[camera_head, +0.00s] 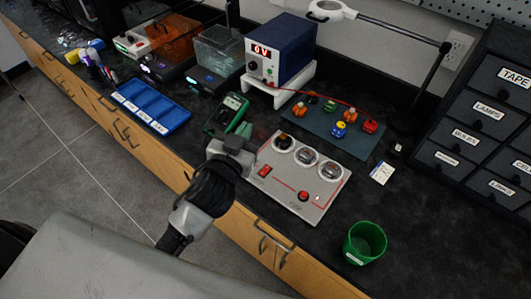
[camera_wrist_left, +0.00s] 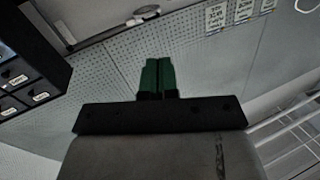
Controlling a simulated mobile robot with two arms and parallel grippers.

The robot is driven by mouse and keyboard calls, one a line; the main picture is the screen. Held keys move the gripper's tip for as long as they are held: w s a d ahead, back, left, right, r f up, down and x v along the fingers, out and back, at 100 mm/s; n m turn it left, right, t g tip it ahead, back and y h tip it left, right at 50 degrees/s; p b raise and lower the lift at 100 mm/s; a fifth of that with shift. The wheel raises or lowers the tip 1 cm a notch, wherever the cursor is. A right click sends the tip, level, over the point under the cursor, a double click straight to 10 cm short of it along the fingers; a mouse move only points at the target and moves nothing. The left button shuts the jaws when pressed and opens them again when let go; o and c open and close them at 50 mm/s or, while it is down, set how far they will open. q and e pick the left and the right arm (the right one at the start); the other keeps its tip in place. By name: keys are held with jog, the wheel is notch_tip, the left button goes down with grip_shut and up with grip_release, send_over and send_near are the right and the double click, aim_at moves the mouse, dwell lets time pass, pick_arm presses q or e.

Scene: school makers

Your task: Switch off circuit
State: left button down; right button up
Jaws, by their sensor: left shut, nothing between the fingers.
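The circuit board (camera_head: 280,190) is a light grey panel on the dark bench, with three round sockets along its far side. A red rocker switch (camera_head: 265,171) sits at its left end and a round red button (camera_head: 303,196) near its front edge. The power supply (camera_head: 282,50) behind it is blue and its display reads 0 V. My left gripper (camera_head: 248,139) is just left of the board's far left corner; its green fingertips are together and empty in the left wrist view (camera_wrist_left: 158,76). Whether it touches the board cannot be told. My right gripper is not in view.
A green cup (camera_head: 364,243) stands at the front right. A blue mat (camera_head: 350,143) with several coloured parts lies behind the board, with a red wire running over it. A blue tray (camera_head: 183,120) lies left. Labelled drawers (camera_head: 466,130) stand right.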

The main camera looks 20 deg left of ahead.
pick_arm(q)
jog(key=w+d+r+m+t+h, duration=0.1)
jog(key=w+d+r+m+h, duration=0.1)
jog(key=d+r+m+h, duration=0.9)
jog(key=s+d+f+m+g+h, duration=0.1)
jog(key=d+f+m+g+h, duration=0.3)
jog(key=m+g+h, duration=0.55)
jog(key=w+a+f+m+g+y, duration=0.1)
jog(key=a+f+m+g+y, duration=0.25)
jog(key=f+g+y, duration=0.5)
jog(key=w+a+n+g+y, duration=0.1)
jog(key=a+n+y, duration=0.3)
jog(key=a+y, duration=0.5)
jog(key=shift+w+a+f+g, duration=0.3)
jog(key=shift+w+a, duration=0.5)
jog(key=shift+a, duration=0.3)
